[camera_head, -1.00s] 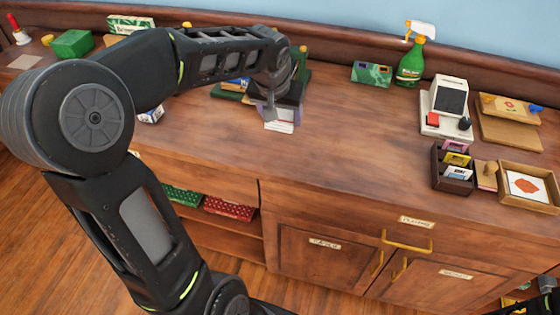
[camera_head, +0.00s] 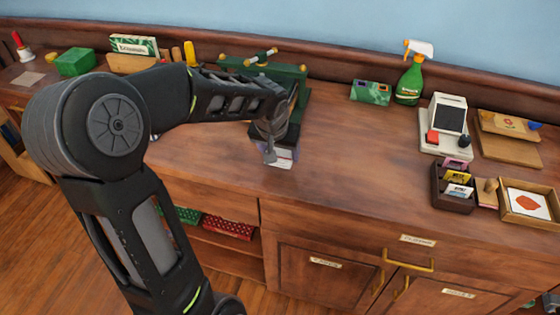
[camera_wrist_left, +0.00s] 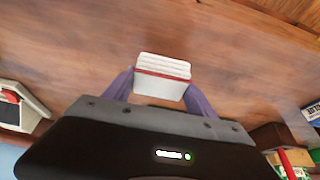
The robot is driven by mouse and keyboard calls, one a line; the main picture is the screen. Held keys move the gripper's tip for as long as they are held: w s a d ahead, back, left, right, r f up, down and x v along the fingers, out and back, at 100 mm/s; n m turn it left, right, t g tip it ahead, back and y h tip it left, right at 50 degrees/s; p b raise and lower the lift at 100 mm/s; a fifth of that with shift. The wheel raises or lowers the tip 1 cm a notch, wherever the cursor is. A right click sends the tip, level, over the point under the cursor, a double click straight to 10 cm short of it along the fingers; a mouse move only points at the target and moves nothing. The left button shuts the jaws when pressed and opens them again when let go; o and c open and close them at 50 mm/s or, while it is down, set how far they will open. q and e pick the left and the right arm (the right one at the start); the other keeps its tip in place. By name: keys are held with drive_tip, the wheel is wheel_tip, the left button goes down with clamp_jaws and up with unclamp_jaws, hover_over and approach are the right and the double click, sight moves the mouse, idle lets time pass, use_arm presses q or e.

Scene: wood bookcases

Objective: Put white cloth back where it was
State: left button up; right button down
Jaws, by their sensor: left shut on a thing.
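The white cloth is a small folded white block with a red stripe. In the left wrist view the cloth (camera_wrist_left: 163,82) sits between the purple fingers of my left gripper (camera_wrist_left: 160,88). In the head view my left gripper (camera_head: 278,157) is over the counter, left of centre. The cloth (camera_head: 282,162) shows just below it, partly hidden by the gripper. The gripper is shut on the cloth. I cannot tell whether the cloth touches the wood. My right gripper is not in view.
A green metal apparatus (camera_head: 302,98) stands behind my left gripper. A green spray bottle (camera_head: 410,82), a green box (camera_head: 370,93), a white device (camera_head: 445,125) and a dark card box (camera_head: 453,190) stand to the right. The middle counter (camera_head: 350,150) is clear.

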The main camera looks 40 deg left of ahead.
sight(280, 162)
use_arm(q)
drive_tip(key=shift+f, duration=1.9)
drive_tip(key=shift+f+b, duration=0.2)
drive_tip(key=shift+b, duration=0.25)
drive_tip(key=o, duration=1.5)
drive_tip(key=shift+r, duration=0.1)
drive_tip(key=shift+c, duration=0.2)
drive_tip(key=shift+r, duration=0.1)
